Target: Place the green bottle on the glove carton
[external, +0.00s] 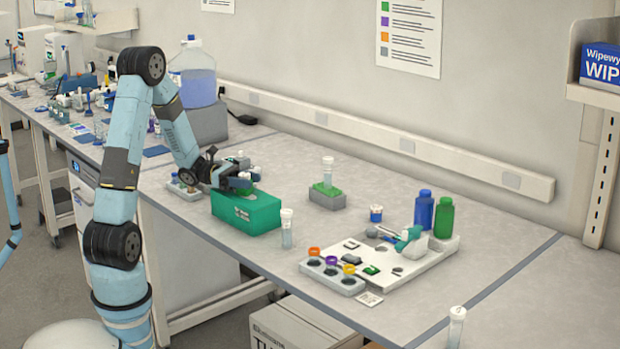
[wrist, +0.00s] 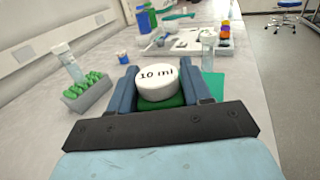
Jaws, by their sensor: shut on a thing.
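My gripper (external: 238,181) is low over the green glove carton (external: 246,216) on the bench. In the wrist view its two fingers (wrist: 160,80) are shut on a white-capped bottle (wrist: 156,74), its cap marked "10 ml". Dark green shows just below the cap; the rest of the body is hidden, and I cannot tell whether it touches the carton. The carton also shows as a green patch (wrist: 215,86) beside the right finger. A green bottle with a green cap (external: 444,218) stands upright at the back right, beside a blue bottle (external: 423,211).
A white tray (external: 440,252) with small items lies in front of the two bottles. A grey rack (external: 326,200) holds a tube behind the carton. A clear tube (external: 287,235) stands just right of the carton. A pale block (external: 333,279) holds several coloured-capped vials.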

